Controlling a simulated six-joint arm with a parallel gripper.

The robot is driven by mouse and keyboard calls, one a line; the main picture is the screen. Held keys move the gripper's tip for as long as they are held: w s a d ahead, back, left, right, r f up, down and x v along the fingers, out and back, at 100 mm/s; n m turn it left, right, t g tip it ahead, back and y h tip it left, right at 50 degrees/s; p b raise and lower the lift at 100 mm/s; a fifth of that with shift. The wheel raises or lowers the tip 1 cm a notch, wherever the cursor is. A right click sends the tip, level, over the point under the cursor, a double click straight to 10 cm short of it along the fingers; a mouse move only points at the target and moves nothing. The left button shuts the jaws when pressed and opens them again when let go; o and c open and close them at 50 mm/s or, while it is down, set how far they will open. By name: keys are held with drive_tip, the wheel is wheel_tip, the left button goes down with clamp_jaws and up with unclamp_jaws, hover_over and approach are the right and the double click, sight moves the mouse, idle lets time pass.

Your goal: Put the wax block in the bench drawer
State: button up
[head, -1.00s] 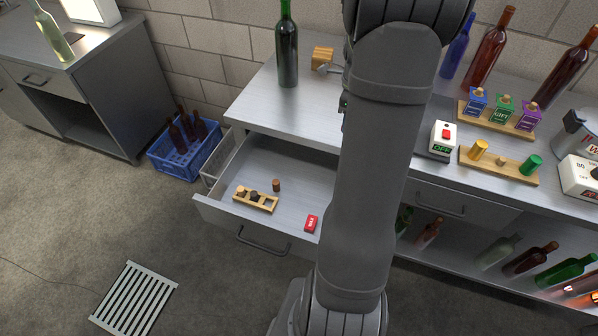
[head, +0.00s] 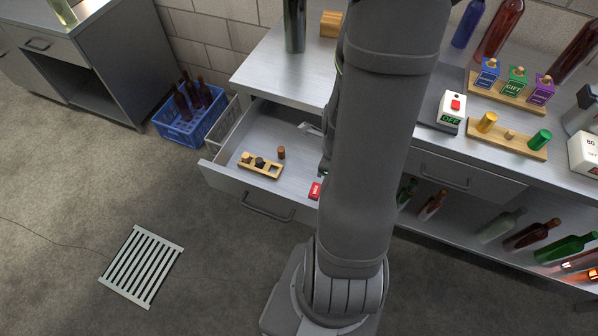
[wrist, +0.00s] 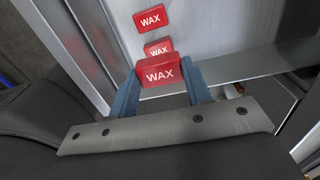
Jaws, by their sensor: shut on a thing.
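In the wrist view a red wax block (wrist: 159,74) with white WAX lettering sits between the two blue fingers of my gripper (wrist: 162,78), which is shut on it. Beyond it, two more red WAX blocks lie in the open bench drawer (head: 240,196): a far one (wrist: 152,18) and a nearer, partly covered one (wrist: 158,48). In the head view one red block (head: 315,190) shows at the drawer's front right, beside my arm. My gripper is mostly hidden there; a grey part (head: 309,128) shows over the drawer. The held block is hidden in that view.
A wooden holder (head: 260,171) with dark corks and a loose cork (head: 281,152) stand inside the drawer. A dark green bottle (head: 295,28) and a wooden block (head: 332,23) stand on the bench above.

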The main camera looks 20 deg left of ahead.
hover_over(299, 186)
wheel_tip(299, 186, down, 5)
drive_tip(key=shift+s+d+f, duration=0.1)
drive_tip(key=shift+f, duration=2.05)
drive_tip(key=shift+f, duration=0.15)
drive_tip(key=o, duration=1)
drive_tip(key=shift+o, duration=0.2)
wheel_tip(299, 186, up, 12)
